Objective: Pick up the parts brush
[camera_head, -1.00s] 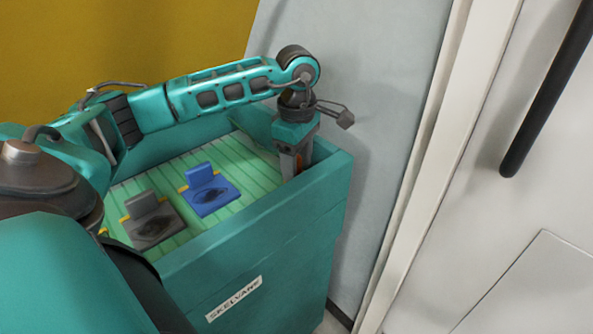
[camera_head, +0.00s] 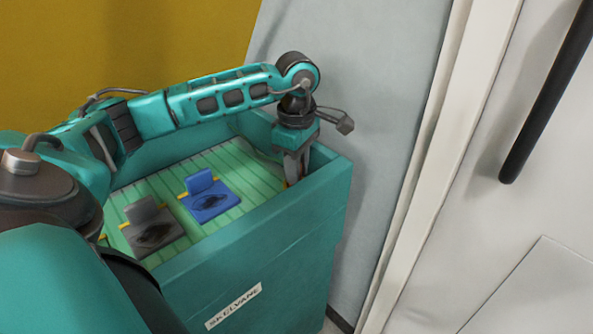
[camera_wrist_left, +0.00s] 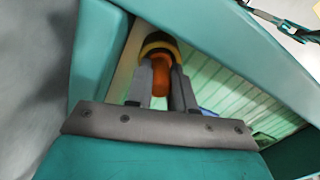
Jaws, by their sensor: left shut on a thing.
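My left gripper (camera_head: 296,178) points down inside the near right corner of a teal bin (camera_head: 270,255). In the left wrist view its two grey fingers (camera_wrist_left: 162,82) are shut on an orange, rounded part with a dark and yellow band at its far end. This looks like the handle of the parts brush (camera_wrist_left: 161,72). Its bristles are hidden. In the head view the fingers and the bin wall hide most of the brush. My right gripper is not in view.
A blue plate-like part (camera_head: 210,203) and a grey one (camera_head: 152,232) sit on the bin's green slatted floor (camera_head: 232,165), left of the gripper. A grey wall panel (camera_head: 390,130) stands close behind the bin's right side. A white door with a black handle (camera_head: 548,90) is at right.

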